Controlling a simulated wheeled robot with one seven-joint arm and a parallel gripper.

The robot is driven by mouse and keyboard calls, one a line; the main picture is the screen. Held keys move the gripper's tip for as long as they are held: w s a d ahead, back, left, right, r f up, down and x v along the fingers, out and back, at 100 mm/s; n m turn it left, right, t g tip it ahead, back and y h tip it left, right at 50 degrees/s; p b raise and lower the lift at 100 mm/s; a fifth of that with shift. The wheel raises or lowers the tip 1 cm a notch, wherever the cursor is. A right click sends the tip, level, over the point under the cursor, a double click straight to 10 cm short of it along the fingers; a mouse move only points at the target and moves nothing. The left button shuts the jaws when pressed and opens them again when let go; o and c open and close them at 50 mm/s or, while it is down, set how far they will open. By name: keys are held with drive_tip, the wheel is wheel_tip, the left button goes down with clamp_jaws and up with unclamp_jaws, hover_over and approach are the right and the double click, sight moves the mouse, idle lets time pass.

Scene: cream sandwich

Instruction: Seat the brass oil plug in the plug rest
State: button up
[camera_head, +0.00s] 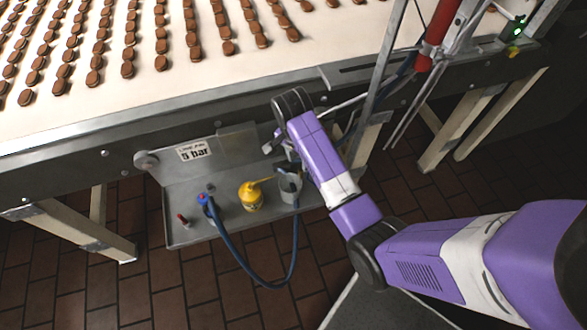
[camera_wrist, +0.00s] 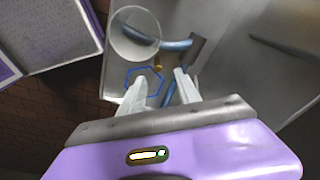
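A small brass-coloured piece (camera_wrist: 158,64), possibly the brass oil plug, shows beyond my fingertips in the wrist view. A blue hexagonal outline (camera_wrist: 160,80) lies near it, partly behind my left finger; I cannot tell whether it marks the plug rest. My gripper (camera_wrist: 162,84) is open, its two pale fingers apart with nothing visibly held between them. In the head view my gripper (camera_head: 284,150) is over the right part of the metal shelf, above the grey cup, partly hidden by my arm. The plug and rest cannot be made out there.
The metal shelf (camera_head: 225,232) holds a yellow oil can (camera_head: 251,198), a blue-ended hose (camera_head: 235,252) and a small red-topped item (camera_head: 182,219). The grey cup (camera_head: 290,186) stands close to my gripper and also shows in the wrist view (camera_wrist: 118,40). The conveyor (camera_head: 200,85) runs behind.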

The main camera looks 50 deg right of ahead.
sight(301, 171)
drive_tip(key=f, duration=0.7)
drive_tip(key=shift+s+d+f, duration=0.1)
drive_tip(key=shift+s+d, duration=0.1)
drive_tip(key=shift+d, duration=0.15)
clamp_jaws()
